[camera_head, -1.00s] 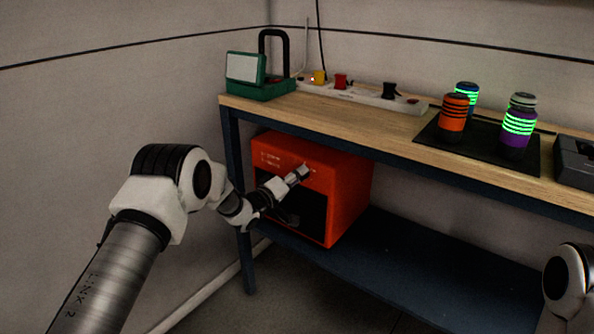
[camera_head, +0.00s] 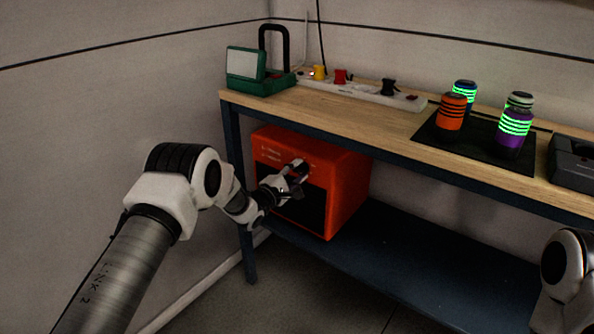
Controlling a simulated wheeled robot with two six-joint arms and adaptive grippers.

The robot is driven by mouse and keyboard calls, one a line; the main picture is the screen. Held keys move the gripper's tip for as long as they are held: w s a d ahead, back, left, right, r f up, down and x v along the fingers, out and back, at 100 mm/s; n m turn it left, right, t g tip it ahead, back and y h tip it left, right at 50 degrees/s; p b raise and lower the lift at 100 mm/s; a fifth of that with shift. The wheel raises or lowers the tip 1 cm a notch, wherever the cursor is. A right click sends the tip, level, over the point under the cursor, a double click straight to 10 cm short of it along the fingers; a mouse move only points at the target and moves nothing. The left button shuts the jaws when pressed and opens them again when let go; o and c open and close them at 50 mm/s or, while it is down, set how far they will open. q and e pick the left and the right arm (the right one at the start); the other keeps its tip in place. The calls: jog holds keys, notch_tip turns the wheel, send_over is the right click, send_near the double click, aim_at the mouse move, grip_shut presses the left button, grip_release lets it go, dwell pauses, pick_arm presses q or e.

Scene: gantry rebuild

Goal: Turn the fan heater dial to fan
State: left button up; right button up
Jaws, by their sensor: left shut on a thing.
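The orange fan heater (camera_head: 345,190) stands on the dark lower shelf under the bench, with its dark grille facing me. My left gripper (camera_head: 302,168) is at the upper right of the heater's front panel, where the dial is. It is shut on the dial, which the fingers hide, so its pointer cannot be read. Small light markings show on the panel to the left of the gripper. Of my right arm only a link shows at the right edge; its gripper is out of view.
On the wooden bench top (camera_head: 370,125) stand a green case (camera_head: 262,84), a white power strip (camera_head: 360,92) with plugs, and a black mat (camera_head: 480,154) with banded canisters. A dark box (camera_head: 575,165) is at the right. The lower shelf (camera_head: 420,250) is clear right of the heater.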

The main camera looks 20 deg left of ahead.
pick_arm(q)
jog(key=shift+f+n, duration=0.1)
jog(key=shift+n, duration=1.9)
jog(key=shift+d+p, duration=0.1)
jog(key=shift+p, duration=0.2)
jog(key=o, duration=1.1)
jog(key=shift+o, duration=0.2)
jog(key=shift+s, duration=0.1)
jog(key=v, duration=1.2)
